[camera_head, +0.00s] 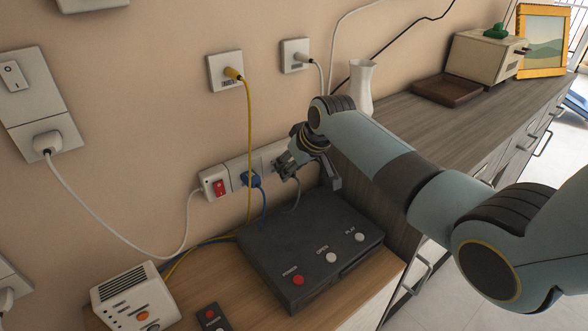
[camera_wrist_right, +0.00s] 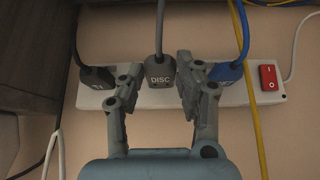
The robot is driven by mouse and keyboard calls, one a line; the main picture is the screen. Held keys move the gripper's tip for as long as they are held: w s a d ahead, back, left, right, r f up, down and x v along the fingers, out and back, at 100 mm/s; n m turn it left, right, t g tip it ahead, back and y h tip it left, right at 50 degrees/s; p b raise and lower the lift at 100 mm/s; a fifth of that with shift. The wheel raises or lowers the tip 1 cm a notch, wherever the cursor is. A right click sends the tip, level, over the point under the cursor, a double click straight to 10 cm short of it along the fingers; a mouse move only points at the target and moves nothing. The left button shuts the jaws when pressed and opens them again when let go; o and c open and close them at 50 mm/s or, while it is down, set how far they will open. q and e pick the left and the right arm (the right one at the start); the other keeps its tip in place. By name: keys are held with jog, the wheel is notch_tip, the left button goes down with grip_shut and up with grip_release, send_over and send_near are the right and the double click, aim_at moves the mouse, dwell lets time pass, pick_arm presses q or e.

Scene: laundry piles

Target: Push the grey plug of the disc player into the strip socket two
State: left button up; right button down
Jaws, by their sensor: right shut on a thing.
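The grey plug (camera_wrist_right: 158,72), marked DISC, is between the fingers of my right gripper (camera_wrist_right: 159,66) in the right wrist view. My right gripper (camera_head: 290,163) is shut on it at the white power strip (camera_head: 238,168), just right of a blue plug (camera_head: 250,179). The plug overlaps the strip (camera_wrist_right: 205,96); I cannot tell whether its pins are in, and the socket behind it is hidden. The dark disc player (camera_head: 318,222) lies on the wooden top below, with a grey cable rising toward my gripper. My left gripper is not in view.
A dark plug (camera_wrist_right: 97,77) sits in the strip left of the fingers, and the blue plug (camera_wrist_right: 226,71) is close on the right, near the red switch (camera_wrist_right: 269,77). A yellow cable (camera_head: 249,130) hangs past the strip. A white vase (camera_head: 361,88) stands behind my arm.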

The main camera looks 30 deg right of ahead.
jog(key=shift+w, duration=0.35)
dwell(0.5)
jog(key=shift+p, duration=0.6)
dwell(1.0)
jog(key=shift+w+a+b, duration=0.15)
jog(key=shift+w+b, duration=0.3)
jog(key=shift+w, duration=0.25)
dwell(0.5)
jog(key=c, duration=0.8)
grip_release()
